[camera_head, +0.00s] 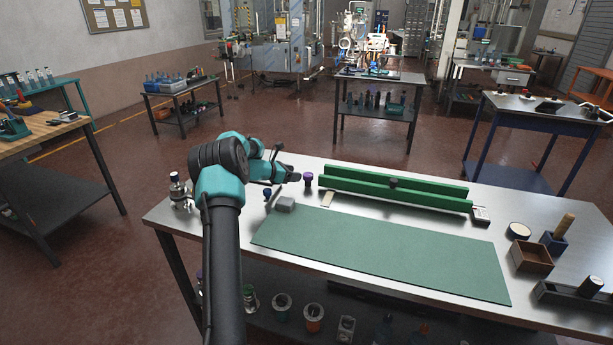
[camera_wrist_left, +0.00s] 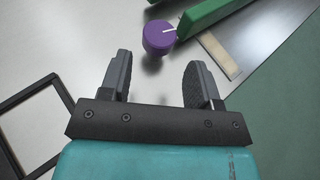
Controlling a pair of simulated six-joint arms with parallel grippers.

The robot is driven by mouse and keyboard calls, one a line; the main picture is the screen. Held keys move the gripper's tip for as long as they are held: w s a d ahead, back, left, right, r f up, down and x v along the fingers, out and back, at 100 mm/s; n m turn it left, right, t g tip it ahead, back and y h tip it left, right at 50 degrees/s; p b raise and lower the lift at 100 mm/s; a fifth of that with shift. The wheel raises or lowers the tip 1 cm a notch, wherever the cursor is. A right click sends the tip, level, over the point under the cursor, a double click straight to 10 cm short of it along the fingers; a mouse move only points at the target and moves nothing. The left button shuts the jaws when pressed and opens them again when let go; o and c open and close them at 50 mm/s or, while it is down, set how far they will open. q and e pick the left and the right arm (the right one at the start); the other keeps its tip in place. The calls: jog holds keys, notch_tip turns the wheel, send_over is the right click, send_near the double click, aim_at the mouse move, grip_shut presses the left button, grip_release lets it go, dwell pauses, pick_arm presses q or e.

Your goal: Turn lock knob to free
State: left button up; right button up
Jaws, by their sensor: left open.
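The lock knob is a purple cylinder (camera_head: 308,178) standing at the left end of the green rails (camera_head: 395,193) on the steel table. In the left wrist view the knob (camera_wrist_left: 157,39) shows a white line on its top, pointing right toward the green rail (camera_wrist_left: 212,13). My left gripper (camera_head: 293,176) is just left of the knob in the head view. In the left wrist view my left gripper (camera_wrist_left: 158,72) is open and empty, with the knob beyond the fingertips, apart from them. My right gripper is in neither view.
A green mat (camera_head: 380,252) covers the table's front. A grey block (camera_head: 285,204) and a small blue-topped piece (camera_head: 267,192) lie near my left arm. A pale strip (camera_head: 328,199) lies by the rails. A wooden box (camera_head: 532,259) stands at the right.

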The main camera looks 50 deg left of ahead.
aim_at(307, 174)
pick_arm(q)
jog(key=x, duration=0.7)
jog(key=shift+c, duration=0.2)
jog(key=c, duration=0.6)
